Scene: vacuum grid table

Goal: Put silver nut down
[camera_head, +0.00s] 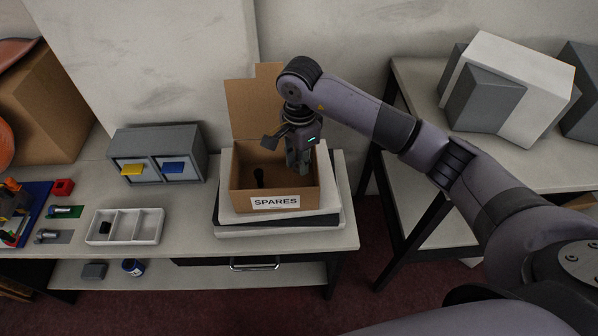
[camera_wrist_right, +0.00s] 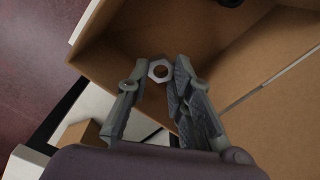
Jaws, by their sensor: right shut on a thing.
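The silver nut (camera_wrist_right: 161,70) is a small hex ring that shows between the fingertips of my right gripper (camera_wrist_right: 156,78) in the wrist view. My right gripper (camera_head: 299,168) is shut on it and points down into the right side of the open cardboard box labelled SPARES (camera_head: 240,201). In the head view the nut is hidden by the fingers or too small to make out. The box's brown inner walls (camera_wrist_right: 215,28) surround the fingertips in the wrist view. My left gripper is not in view.
The box stands on stacked pale and dark slabs (camera_head: 330,214), its back flap raised. A dark object (camera_head: 259,178) lies inside it at the left. Left of it are a grey drawer unit (camera_head: 157,135) and a white compartment tray (camera_head: 147,237). A second table (camera_head: 425,90) stands right.

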